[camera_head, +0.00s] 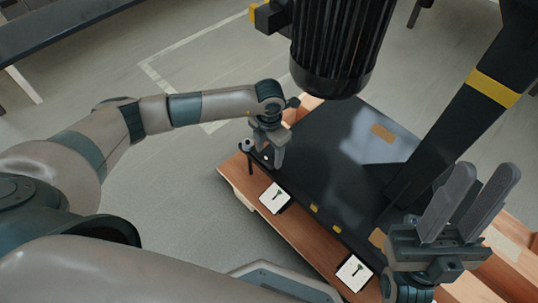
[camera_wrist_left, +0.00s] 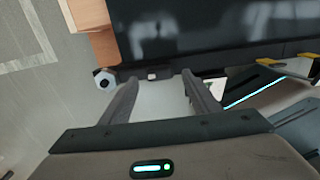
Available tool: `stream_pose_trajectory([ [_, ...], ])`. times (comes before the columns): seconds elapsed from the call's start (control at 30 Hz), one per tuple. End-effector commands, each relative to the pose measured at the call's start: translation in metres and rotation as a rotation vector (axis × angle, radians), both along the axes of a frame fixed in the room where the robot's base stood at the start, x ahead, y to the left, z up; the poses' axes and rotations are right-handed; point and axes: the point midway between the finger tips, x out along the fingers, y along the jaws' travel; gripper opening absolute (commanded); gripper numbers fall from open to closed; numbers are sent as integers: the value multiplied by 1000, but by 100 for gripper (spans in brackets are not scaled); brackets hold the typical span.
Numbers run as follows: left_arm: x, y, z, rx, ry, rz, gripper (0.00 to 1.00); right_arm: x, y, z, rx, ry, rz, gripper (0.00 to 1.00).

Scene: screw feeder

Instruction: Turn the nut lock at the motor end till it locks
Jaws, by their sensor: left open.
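A small upright post with a round grey nut-like head (camera_head: 247,145) stands at the left corner of the black machine base; I take it for the nut lock. In the left wrist view a pale round head with a dark centre (camera_wrist_left: 105,79) shows just left of the left fingertip, outside the jaws; it looks like the same part. My left gripper (camera_head: 272,160) points down just right of the post, open, with nothing held. It also shows in the left wrist view (camera_wrist_left: 160,82), its fingertips near the base's edge. My right gripper (camera_head: 466,205) is open and empty at the right.
A large black ribbed motor (camera_head: 340,45) hangs above the black base plate (camera_head: 340,150). A dark column with a yellow band (camera_head: 492,88) rises at the right. Two white picture cards (camera_head: 275,198) lie along the wooden table's (camera_head: 300,238) near edge. Floor left of the table is clear.

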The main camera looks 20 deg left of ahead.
Motion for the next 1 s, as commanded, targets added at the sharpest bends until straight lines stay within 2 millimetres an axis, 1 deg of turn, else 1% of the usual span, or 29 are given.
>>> stream_pose_trajectory([
  [0.03, 1, 0, 12, -1, -3, 0, 56, 3, 3, -1, -8, 33, 5, 31],
  [0.1, 1, 0, 26, 0, -4, 0, 56, 8, 9, -13, -31, 107, 16, 31],
  [0.4, 1, 0, 87, 0, -4, -1, 56, 19, 25, -35, -70, 287, 37, 31],
  [0.6, 1, 0, 120, 1, -3, -1, 56, 23, 34, -48, -91, 378, 50, 31],
  [0.7, 1, 0, 131, 0, -1, 0, 56, 23, 37, -53, -99, 406, 55, 31],
  [0.8, 1, 0, 138, 1, 0, -1, 56, 24, 38, -56, -103, 425, 58, 31],
  [1.0, 0, 0, 141, 1, 0, -1, 56, 24, 40, -58, -105, 436, 59, 31],
])
